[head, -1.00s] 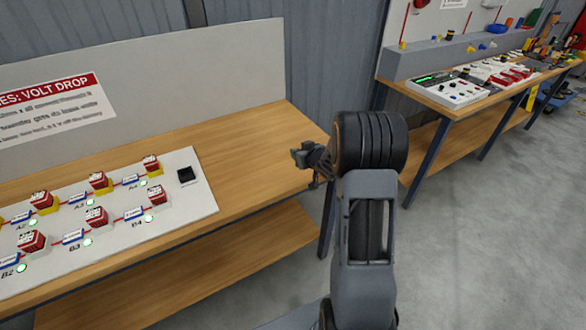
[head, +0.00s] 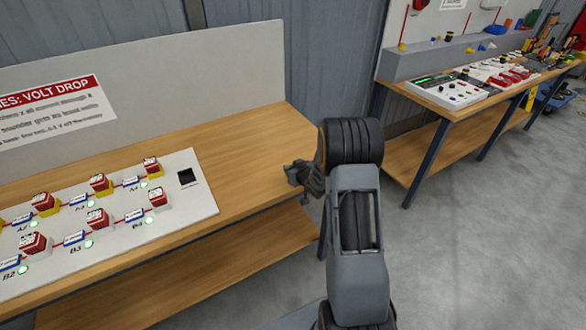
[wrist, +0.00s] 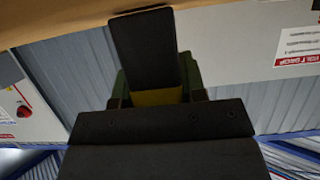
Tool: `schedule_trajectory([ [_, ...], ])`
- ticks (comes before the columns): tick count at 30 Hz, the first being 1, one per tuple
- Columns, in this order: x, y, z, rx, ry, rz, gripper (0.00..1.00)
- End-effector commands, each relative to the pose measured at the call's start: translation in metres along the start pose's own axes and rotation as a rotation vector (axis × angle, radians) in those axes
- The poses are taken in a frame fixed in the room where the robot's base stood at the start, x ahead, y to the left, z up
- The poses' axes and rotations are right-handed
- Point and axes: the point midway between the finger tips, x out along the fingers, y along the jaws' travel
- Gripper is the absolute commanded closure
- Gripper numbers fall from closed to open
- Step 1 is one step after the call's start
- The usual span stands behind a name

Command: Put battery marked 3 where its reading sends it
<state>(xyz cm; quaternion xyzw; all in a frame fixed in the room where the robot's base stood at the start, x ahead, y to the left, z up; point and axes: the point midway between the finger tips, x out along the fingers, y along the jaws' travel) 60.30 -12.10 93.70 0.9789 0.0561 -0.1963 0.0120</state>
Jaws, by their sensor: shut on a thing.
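My gripper (head: 298,173) is over the right end of the wooden bench (head: 245,150), seen from the side. No loose battery is recognisable elsewhere.
A white panel (head: 195,213) on the bench carries several red-and-white blocks, green lamps and a black square (head: 186,177). A "VOLT DROP" sign (head: 60,105) is behind. At right, another bench (head: 445,112) holds a white unit with a green display (head: 440,90). Grey floor lies between.

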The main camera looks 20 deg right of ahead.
Motion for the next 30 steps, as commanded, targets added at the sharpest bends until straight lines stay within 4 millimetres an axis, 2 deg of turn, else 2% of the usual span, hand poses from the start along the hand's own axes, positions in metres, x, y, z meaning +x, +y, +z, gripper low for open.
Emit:
schedule_trajectory([
  [4, 0.002, 0.0, 0.003, 0.0, 0.002, 0.0, 1.0],
  [5, 0.001, 0.0, 0.003, 0.0, 0.0, 0.0, 0.59],
  [12, 0.001, 0.0, 0.002, 0.0, 0.0, 0.0, 0.36],
  [22, -0.002, 0.0, -0.002, 0.0, 0.0, 0.0, 0.36],
  [26, -0.019, 0.001, 0.0, 0.001, 0.001, 0.002, 0.36],
  [30, -0.048, 0.001, -0.001, 0.0, 0.002, 0.003, 0.36],
])
